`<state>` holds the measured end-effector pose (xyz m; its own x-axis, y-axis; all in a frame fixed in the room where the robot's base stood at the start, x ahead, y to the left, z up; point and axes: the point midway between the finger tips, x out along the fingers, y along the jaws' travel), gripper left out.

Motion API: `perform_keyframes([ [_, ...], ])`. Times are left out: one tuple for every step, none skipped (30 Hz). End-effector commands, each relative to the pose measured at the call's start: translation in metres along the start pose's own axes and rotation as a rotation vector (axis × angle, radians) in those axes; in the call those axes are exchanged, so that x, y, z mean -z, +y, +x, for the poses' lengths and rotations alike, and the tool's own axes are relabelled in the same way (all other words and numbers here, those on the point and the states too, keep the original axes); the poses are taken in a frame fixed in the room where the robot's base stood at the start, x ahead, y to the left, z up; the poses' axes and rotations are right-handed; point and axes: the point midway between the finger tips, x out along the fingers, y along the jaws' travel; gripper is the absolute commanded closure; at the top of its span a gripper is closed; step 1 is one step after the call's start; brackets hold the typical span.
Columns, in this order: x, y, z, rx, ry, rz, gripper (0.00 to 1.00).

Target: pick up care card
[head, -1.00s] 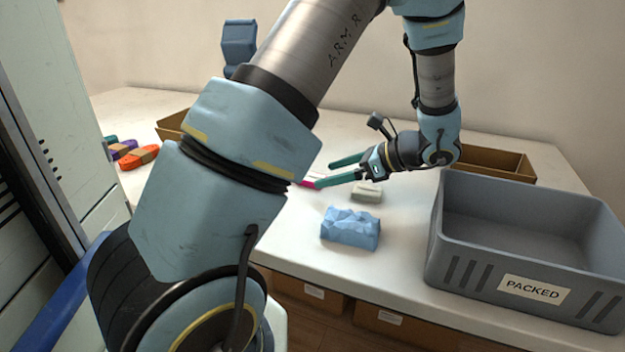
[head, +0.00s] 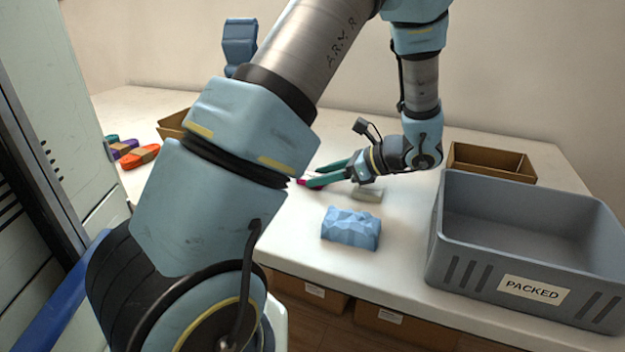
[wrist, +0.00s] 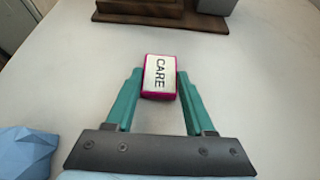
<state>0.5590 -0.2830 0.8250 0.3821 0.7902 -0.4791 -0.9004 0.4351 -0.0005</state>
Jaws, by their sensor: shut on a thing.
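The care card (wrist: 159,76) is a small block with a magenta edge and a white face reading CARE. In the wrist view it sits between the two teal fingers of my gripper (wrist: 157,84), which touch its sides. My gripper is shut on the card. I cannot tell whether the card still touches the table.
A crumpled blue block (head: 350,228) and a pale grey-green block (head: 367,194) lie near my gripper. A grey PACKED crate (head: 470,262) stands at the right, with a brown tray (head: 490,160) behind it. Orange and purple cord bundles (head: 138,156) lie at the far left.

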Motion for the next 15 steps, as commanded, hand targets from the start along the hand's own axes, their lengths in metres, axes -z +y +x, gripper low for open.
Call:
perform_keyframes([
  [0.0001,0.0000,0.0000,0.000,0.000,0.000,0.71],
  [0.0001,0.0000,0.0000,0.000,0.000,0.000,0.74],
  [0.0001,0.0000,0.0000,0.000,0.000,0.000,0.79],
  [0.0001,0.0000,0.0000,0.000,0.000,0.000,0.82],
  [0.0001,0.0000,0.0000,0.000,0.000,0.000,0.86],
  [0.0001,0.0000,-0.0001,0.000,0.000,0.000,0.90],
  [0.0001,0.0000,-0.0001,0.000,0.000,0.000,0.94],
  [0.0001,0.0000,-0.0001,0.000,0.000,0.000,0.97],
  [0.0001,0.0000,0.0000,0.000,0.000,0.000,0.98],
  [0.0001,0.0000,0.0000,0.000,0.000,0.000,0.98],
  [0.0001,0.0000,0.0000,0.000,0.000,0.000,0.98],
  [0.0001,0.0000,0.0000,0.000,0.000,0.000,0.98],
  [0.0001,0.0000,0.0000,0.000,0.000,0.000,0.98],
  [-0.0001,0.0000,-0.0002,0.000,0.000,0.000,0.98],
  [-0.0011,-0.0001,-0.0007,0.000,0.000,0.000,0.98],
])
